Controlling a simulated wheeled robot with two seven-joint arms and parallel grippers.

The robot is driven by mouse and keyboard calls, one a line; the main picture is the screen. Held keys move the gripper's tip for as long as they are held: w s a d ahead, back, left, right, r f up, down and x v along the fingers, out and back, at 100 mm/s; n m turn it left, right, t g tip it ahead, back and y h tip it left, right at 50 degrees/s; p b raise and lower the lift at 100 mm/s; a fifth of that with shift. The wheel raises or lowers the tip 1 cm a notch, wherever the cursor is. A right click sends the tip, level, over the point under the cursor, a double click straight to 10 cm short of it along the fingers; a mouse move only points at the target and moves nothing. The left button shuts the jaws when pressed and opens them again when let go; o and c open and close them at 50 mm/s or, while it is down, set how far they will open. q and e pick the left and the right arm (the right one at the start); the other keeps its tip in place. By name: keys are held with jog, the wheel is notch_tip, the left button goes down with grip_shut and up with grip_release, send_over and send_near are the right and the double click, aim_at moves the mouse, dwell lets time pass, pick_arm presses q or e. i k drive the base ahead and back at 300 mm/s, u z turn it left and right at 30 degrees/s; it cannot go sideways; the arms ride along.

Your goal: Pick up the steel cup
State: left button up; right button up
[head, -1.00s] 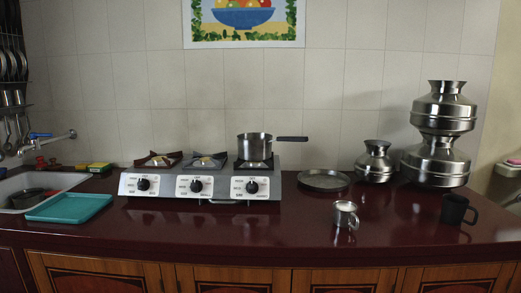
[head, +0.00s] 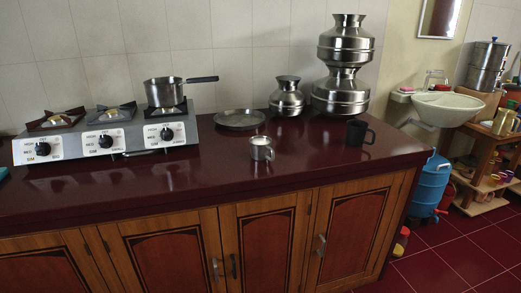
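The steel cup (head: 261,149) stands upright on the dark red countertop (head: 190,178), near its front edge and right of the stove. Its handle side faces the front right. Nothing touches it. Neither of my grippers shows in the head view.
A black mug (head: 356,133) stands right of the cup. Behind are a steel plate (head: 239,119), a small steel pot (head: 287,97) and stacked large pots (head: 341,92). A saucepan (head: 164,92) sits on the stove (head: 107,140). Wooden cabinets (head: 265,240) are below; red floor (head: 440,250) lies right.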

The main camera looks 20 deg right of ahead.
aim_at(260, 148)
jog(key=u, duration=0.3)
jog(key=k, duration=0.3)
jog(key=z, duration=0.85)
jog(key=i, duration=0.95)
jog(key=u, duration=0.6)
jog(key=i, duration=0.45)
jog(key=u, duration=0.4)
